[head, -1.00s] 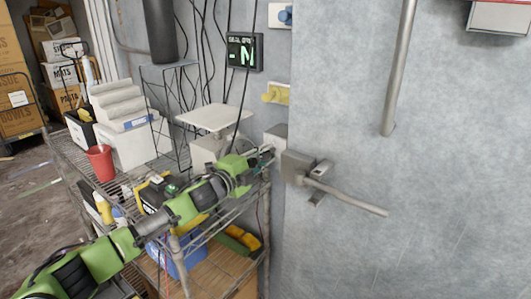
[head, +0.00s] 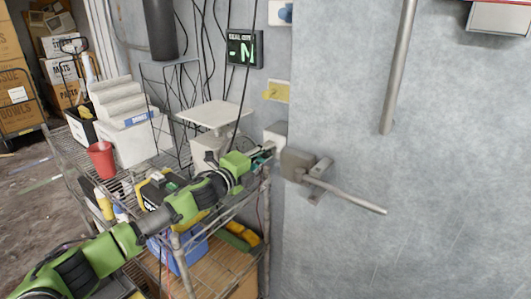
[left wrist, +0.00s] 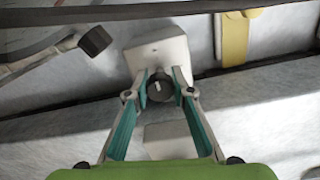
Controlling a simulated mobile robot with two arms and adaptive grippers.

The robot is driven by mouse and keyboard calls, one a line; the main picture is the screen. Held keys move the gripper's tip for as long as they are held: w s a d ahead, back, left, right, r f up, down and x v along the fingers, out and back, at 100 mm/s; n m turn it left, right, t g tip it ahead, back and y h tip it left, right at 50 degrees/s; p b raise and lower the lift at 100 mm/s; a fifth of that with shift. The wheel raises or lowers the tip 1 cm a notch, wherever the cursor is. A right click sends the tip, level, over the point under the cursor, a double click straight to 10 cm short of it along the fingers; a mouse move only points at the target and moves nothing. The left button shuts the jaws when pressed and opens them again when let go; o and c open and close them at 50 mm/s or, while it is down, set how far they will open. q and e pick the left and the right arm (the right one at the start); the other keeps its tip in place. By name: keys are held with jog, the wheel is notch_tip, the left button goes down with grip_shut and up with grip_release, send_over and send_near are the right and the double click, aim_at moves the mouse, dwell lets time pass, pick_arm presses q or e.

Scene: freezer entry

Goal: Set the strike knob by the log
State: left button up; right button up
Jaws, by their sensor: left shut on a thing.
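The strike box is a small pale box (head: 275,133) on the wall edge, left of the door latch. In the left wrist view it is a white block (left wrist: 155,52) bearing a round dark knob (left wrist: 160,87) with a short pale mark on its face. My left gripper (head: 264,153) reaches it from the left; in the left wrist view its teal-padded fingers (left wrist: 160,92) are shut on the knob, one on each side. A dark display (head: 244,49) above left shows a green "-N"; its smaller top line is hard to read. I cannot identify a log for sure. My right gripper is out of view.
The grey latch (head: 298,163) with its long handle (head: 346,197) is close right of my left gripper. A yellow-marked plate (head: 278,92) is above the strike box.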

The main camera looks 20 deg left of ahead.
pick_arm(q)
jog(key=shift+f, duration=0.1)
jog(key=o, duration=1.1)
jog(key=shift+o, duration=0.2)
jog(key=v, duration=1.2)
